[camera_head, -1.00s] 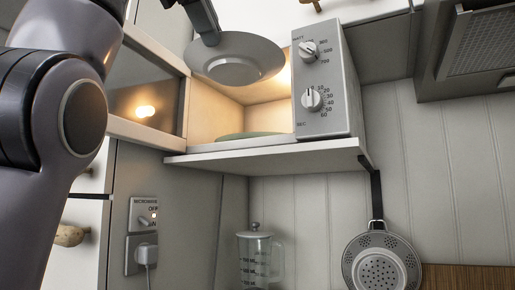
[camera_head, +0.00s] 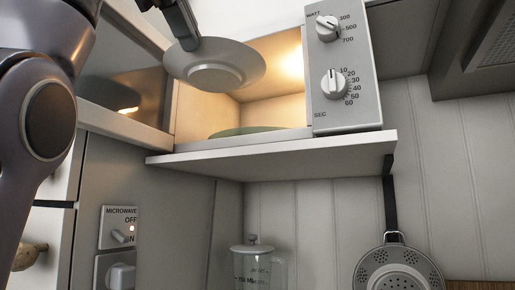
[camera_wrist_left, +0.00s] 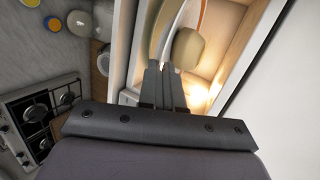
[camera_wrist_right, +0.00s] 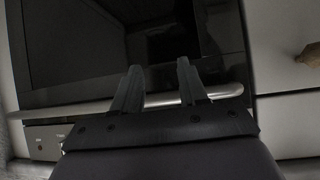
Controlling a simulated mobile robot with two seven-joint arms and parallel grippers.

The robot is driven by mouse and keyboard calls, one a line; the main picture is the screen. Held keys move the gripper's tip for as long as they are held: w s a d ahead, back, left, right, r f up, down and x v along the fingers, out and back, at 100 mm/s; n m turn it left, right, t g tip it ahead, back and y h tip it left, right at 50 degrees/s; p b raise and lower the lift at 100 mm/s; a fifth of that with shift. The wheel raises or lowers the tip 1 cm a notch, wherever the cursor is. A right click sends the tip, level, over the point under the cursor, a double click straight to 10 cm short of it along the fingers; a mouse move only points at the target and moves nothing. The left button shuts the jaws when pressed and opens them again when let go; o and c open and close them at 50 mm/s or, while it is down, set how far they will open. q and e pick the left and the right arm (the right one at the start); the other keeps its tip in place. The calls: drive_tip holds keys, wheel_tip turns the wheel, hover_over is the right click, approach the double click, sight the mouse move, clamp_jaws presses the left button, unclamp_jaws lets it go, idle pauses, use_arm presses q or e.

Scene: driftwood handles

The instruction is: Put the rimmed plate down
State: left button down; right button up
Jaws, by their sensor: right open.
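The rimmed plate (camera_head: 240,68) is grey and seen from below, with its round foot facing me. My left gripper (camera_head: 190,42) is shut on its rim and holds it up in front of the open, lit microwave (camera_head: 345,95). The plate is above and apart from a flat green disc (camera_head: 240,132) on the microwave floor. In the left wrist view the left fingers (camera_wrist_left: 162,66) are close together at the plate's edge. My right gripper (camera_wrist_right: 160,68) shows only in the right wrist view, open and empty before a dark glass front with a bar handle.
The microwave stands on a white shelf (camera_head: 290,156); its dark door (camera_head: 115,80) is open at the left. A glass jug (camera_head: 255,262) stands below, and a colander (camera_head: 398,272) hangs at the lower right. A stove (camera_wrist_left: 35,115) shows in the left wrist view.

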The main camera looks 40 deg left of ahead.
use_arm(q)
drive_tip(key=shift+w+a+r, duration=0.1)
drive_tip(key=shift+w+a, duration=0.05)
drive_tip(key=shift+a, duration=0.25)
drive_tip(key=shift+w+a, duration=0.3)
drive_tip(key=shift+w, duration=0.1)
drive_tip(key=w+a+p, duration=0.3)
drive_tip(key=w, duration=0.5)
drive_tip(key=w+a+p, duration=0.4)
drive_tip(key=w, duration=0.5)
drive_tip(key=shift+w+a+f, duration=0.2)
use_arm(e)
wheel_tip(320, 180, up, 7)
drive_tip(key=a, duration=0.1)
drive_tip(key=shift+w, duration=0.3)
use_arm(q)
drive_tip(key=shift+f, duration=0.15)
drive_tip(key=shift+f, duration=2.8)
drive_tip(key=shift+w+f, duration=0.15)
drive_tip(key=shift+f, duration=0.2)
drive_tip(key=shift+f, duration=0.15)
use_arm(e)
drive_tip(key=shift+f, duration=0.1)
